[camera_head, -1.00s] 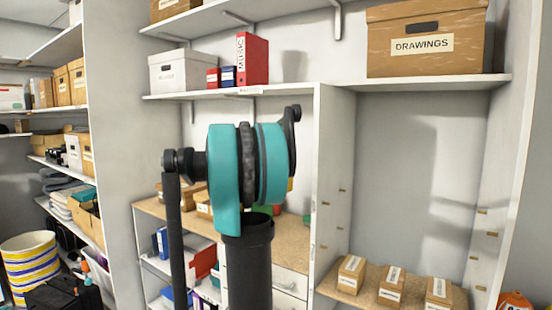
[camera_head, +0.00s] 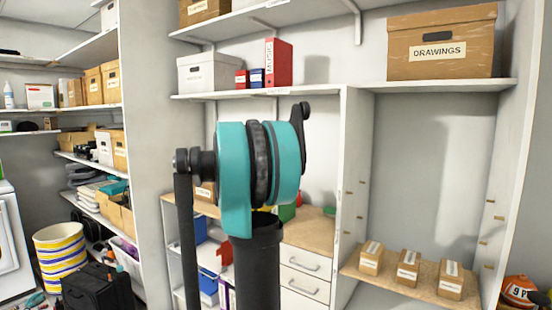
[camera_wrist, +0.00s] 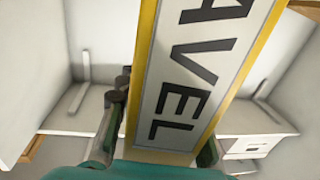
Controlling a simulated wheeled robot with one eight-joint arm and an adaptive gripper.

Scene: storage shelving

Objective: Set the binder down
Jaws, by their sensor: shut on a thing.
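A yellow binder (camera_wrist: 146,60) with a white spine label fills the middle of the wrist view. The visible letters on the label read "AVEL", and its upper end runs out of the picture. My gripper (camera_wrist: 160,140) is shut on the binder, with one dark finger at its left side and one at its right. In the head view my own arm hides the gripper, and I cannot make out the binder there.
A red "MUSIC" binder (camera_head: 279,62) stands beside small red and blue boxes and a white box (camera_head: 206,73) on the upper shelf (camera_head: 330,91). A "DRAWINGS" box (camera_head: 440,42) is at right. Small cartons (camera_head: 408,267) sit below. The wooden counter (camera_head: 310,232) is partly hidden by my arm.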

